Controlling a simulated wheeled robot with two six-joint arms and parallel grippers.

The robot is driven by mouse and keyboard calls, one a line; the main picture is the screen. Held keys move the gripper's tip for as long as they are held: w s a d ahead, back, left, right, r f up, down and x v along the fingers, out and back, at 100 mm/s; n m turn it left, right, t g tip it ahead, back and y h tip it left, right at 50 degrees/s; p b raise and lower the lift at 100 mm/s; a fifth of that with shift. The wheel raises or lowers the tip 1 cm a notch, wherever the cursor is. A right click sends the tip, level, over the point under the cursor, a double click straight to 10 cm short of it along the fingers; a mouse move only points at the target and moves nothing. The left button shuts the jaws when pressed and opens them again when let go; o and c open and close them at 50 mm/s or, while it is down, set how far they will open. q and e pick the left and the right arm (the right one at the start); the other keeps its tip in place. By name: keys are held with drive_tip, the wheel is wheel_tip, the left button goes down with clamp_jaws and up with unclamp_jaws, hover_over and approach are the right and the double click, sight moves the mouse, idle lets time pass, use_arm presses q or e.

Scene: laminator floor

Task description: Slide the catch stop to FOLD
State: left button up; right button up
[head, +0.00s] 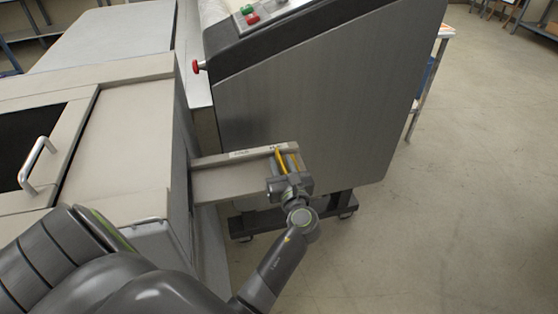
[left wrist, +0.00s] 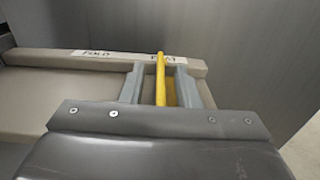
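The yellow catch stop (head: 281,161) stands upright on the beige rail (head: 225,185) near the rail's right end, by the right-hand label. In the left wrist view the catch stop (left wrist: 160,80) rises between the two grey fingers of my left gripper (left wrist: 159,82), with a visible gap on each side. My left gripper (head: 286,165) is open around the stop. The FOLD label (left wrist: 95,53) lies to the left of the stop on the rail; the right-hand label (left wrist: 163,58) is partly hidden by the stop. My right gripper is not in view.
The large grey machine housing (head: 320,100) stands just behind the rail. A beige cabinet with a metal handle (head: 37,164) is at the left. A red knob (head: 198,66) sticks out above the rail. Open floor (head: 450,200) lies to the right.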

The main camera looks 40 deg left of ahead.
sight(243, 181)
use_arm(q)
drive_tip(key=shift+s+d, duration=0.1)
drive_tip(key=shift+c, duration=0.7)
clamp_jaws()
drive_tip(key=shift+s+a+r+p, duration=0.15)
drive_tip(key=shift+s+a+p, duration=0.05)
drive_tip(key=shift+p, duration=0.1)
drive_tip(key=s+a+p, duration=0.2)
drive_tip(key=s+a, duration=0.1)
drive_tip(key=s+a+p, duration=0.2)
drive_tip(key=s+a, duration=0.1)
drive_tip(key=s, duration=0.1)
drive_tip(key=shift+s+a, duration=0.15)
drive_tip(key=shift+s, duration=0.05)
drive_tip(key=shift+o, duration=0.7)
unclamp_jaws()
drive_tip(key=shift+s+a, duration=0.15)
